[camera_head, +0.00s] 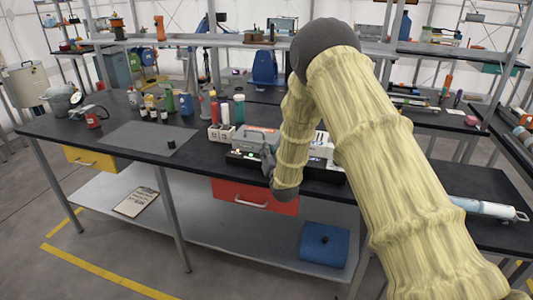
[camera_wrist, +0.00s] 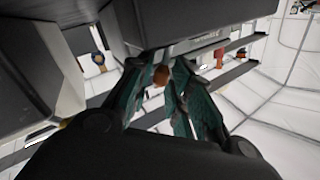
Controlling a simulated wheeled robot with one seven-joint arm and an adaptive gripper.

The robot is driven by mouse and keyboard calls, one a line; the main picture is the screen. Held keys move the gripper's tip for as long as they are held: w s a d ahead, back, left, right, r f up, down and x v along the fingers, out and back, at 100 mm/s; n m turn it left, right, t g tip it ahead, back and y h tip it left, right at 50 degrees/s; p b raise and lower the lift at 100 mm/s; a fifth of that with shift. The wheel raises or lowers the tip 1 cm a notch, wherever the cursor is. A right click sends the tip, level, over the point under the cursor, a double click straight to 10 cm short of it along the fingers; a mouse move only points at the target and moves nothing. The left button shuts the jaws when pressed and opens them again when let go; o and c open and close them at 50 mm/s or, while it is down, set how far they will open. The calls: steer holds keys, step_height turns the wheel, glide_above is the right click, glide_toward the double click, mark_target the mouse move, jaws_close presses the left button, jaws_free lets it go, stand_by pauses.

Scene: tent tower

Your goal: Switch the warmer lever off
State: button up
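In the head view, a low black device with small lit lights (camera_head: 240,157) sits at the front edge of the bench, with a grey handled case (camera_head: 256,139) on or just behind it. It may be the warmer; I cannot make out its lever. My gripper (camera_head: 267,160) is at the right part of its front, partly hidden by my arm. In the wrist view, my gripper's teal fingers (camera_wrist: 165,70) stand a little apart, close to a dark box-like body (camera_wrist: 195,20). A small orange-brown round thing (camera_wrist: 160,76) shows between them; I cannot tell whether it is touched.
The black bench (camera_head: 60,125) carries a white holder (camera_head: 221,133), several bottles and a grey mat (camera_head: 145,140). A red drawer (camera_head: 255,198) hangs below the device. A blue box (camera_head: 324,244) lies on the lower shelf. The floor in front is clear.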

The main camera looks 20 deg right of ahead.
jaws_close()
steer(key=shift+a, duration=0.2)
steer(key=shift+r+n, duration=0.1)
steer(key=shift+n, duration=0.2)
steer(key=shift+w+a+r+n+g, duration=0.2)
steer(key=shift+w+n+g, duration=0.05)
steer(key=shift+n+g, duration=0.4)
steer(key=n+g, duration=0.1)
steer(key=w+a+n+g, duration=0.1)
steer(key=n, duration=0.1)
steer(key=shift+a+r+h, duration=0.2)
steer(key=shift+h, duration=0.2)
steer(key=shift+w+a+f+n+g+h, duration=0.15)
steer(key=shift+a+n+g+h, duration=0.15)
steer(key=shift+n, duration=0.2)
steer(key=shift+w+a+r+n+g+h, duration=0.15)
steer(key=shift+n+g+h, duration=0.1)
steer(key=shift+n+g, duration=0.25)
steer(key=shift+w+a+f+n+g+h, duration=0.15)
steer(key=shift+a+n+g+h, duration=0.1)
steer(key=shift+n, duration=0.3)
steer(key=shift+o, duration=1.3)
jaws_free()
